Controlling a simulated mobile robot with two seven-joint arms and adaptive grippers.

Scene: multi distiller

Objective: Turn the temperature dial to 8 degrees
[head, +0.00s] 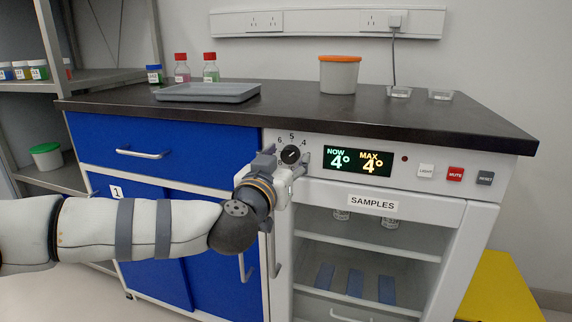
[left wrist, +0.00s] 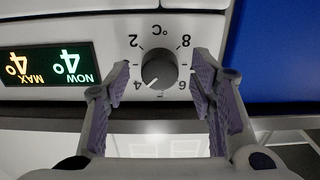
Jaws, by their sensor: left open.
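The temperature dial (head: 291,154) is a round black knob on the white fridge's front panel, left of the display (head: 357,161). The display reads NOW 4° and MAX 4°. In the left wrist view, which is upside down, the dial (left wrist: 158,68) has numbers around it, and its white pointer mark aims near the 4. My left gripper (head: 286,164) is at the panel in front of the dial. In the left wrist view, its open fingers (left wrist: 162,72) stand on either side of the dial, with gaps visible. My right gripper is out of view.
LIGHT (head: 426,171), MUTE (head: 455,174) and RESET (head: 485,178) buttons sit right of the display. Below is the glass door labelled SAMPLES (head: 372,203). The dark worktop (head: 290,108) overhangs the panel and holds a grey tray (head: 208,92), several bottles and an orange-lidded tub (head: 339,75).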

